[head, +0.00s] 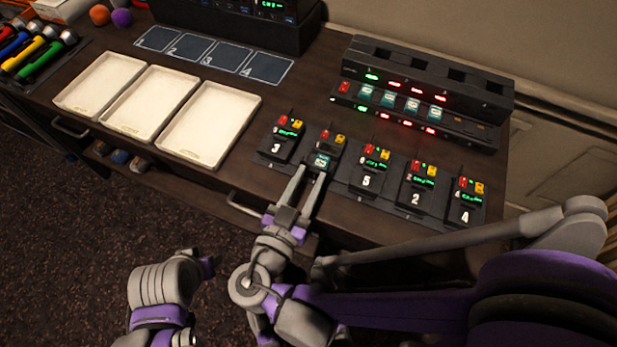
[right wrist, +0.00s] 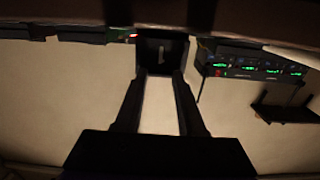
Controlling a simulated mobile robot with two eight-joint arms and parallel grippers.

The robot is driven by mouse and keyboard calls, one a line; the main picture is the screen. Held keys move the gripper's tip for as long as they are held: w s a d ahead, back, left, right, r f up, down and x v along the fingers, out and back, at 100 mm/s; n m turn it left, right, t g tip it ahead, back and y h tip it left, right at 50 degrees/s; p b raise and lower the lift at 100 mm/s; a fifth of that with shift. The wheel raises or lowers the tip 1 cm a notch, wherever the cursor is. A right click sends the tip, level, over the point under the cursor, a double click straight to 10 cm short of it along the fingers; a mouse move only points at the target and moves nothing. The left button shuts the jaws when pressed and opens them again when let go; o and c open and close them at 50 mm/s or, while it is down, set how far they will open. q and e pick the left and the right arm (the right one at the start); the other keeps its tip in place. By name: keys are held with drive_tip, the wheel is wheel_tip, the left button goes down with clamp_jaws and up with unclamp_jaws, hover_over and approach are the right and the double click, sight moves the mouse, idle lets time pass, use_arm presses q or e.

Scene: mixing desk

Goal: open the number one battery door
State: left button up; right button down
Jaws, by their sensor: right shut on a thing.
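The number one pack (head: 325,141) is second from the left in the row, with red and yellow parts on top. A teal block, like those in the rear rack, shows at its front (head: 321,161), where the other packs show a numbered dark face. My right gripper (head: 312,176) is at the front of this pack, shut on its door.
Packs marked 3 (head: 276,148), 5 (head: 366,181), 2 (head: 415,199) and 4 (head: 465,217) stand close by. A rack (head: 400,104) with teal blocks is behind them. White trays (head: 208,123) lie to the left.

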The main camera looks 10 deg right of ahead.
drive_tip(key=shift+f, duration=0.1)
idle(0.4)
drive_tip(key=shift+c, duration=2.4)
unclamp_jaws()
drive_tip(key=v, duration=1)
drive_tip(key=shift+s+a, duration=0.2)
drive_tip(key=shift+s, duration=0.15)
drive_tip(key=shift+f, duration=0.1)
